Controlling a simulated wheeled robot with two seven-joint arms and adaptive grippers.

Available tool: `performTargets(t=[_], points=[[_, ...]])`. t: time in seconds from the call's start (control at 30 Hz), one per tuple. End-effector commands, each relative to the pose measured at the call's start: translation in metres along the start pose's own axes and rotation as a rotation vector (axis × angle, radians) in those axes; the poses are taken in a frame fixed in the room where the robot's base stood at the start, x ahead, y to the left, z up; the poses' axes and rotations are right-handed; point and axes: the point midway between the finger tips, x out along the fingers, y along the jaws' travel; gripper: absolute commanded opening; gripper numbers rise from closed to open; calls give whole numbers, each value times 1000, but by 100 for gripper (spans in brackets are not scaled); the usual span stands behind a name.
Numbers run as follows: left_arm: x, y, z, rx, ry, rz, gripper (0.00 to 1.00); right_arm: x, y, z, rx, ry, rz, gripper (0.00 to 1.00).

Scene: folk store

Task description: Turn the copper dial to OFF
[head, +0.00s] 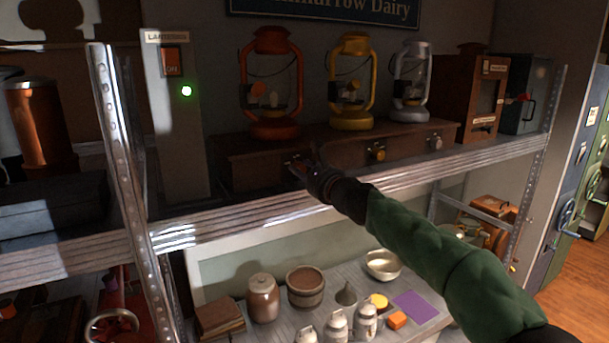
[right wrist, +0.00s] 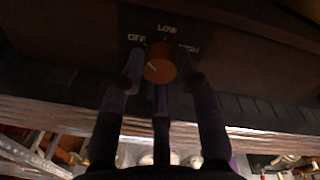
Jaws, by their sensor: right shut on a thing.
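The copper dial (right wrist: 159,62) is on a dark plate (right wrist: 168,22) marked OFF, LOW and HIGH on the front of the wooden base. A pale mark on its face lies at its left, slightly low, on the side of OFF. My left gripper is not in view.
A yellow dial (head: 377,153) and a silver dial (head: 435,143) are farther right, under the yellow lantern (head: 352,85) and silver lantern (head: 411,85). A lit green lamp (head: 187,91) is on the left panel.

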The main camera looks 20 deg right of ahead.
Motion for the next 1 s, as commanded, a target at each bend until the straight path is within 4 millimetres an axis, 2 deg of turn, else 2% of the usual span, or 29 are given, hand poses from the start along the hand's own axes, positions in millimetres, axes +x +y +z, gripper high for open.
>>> performTargets(t=[0.03, 0.3, 0.77, 0.8, 0.83, 0.87, 1.0], points=[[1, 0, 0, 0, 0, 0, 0, -2, -7, 6, -20, -8, -11, 0], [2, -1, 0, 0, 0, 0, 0, -3, -6, 6, -90, -5, -12, 0], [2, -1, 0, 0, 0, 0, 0, -3, -7, 6, -99, -4, -12, 0], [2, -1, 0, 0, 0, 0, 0, -3, -7, 6, -99, -4, -12, 41], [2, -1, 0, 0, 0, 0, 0, -3, -6, 6, -99, -4, -12, 50], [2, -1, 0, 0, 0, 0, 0, -3, -6, 6, -99, -3, -12, 56], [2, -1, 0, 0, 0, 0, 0, -2, -4, 4, -98, -1, -8, 56]])
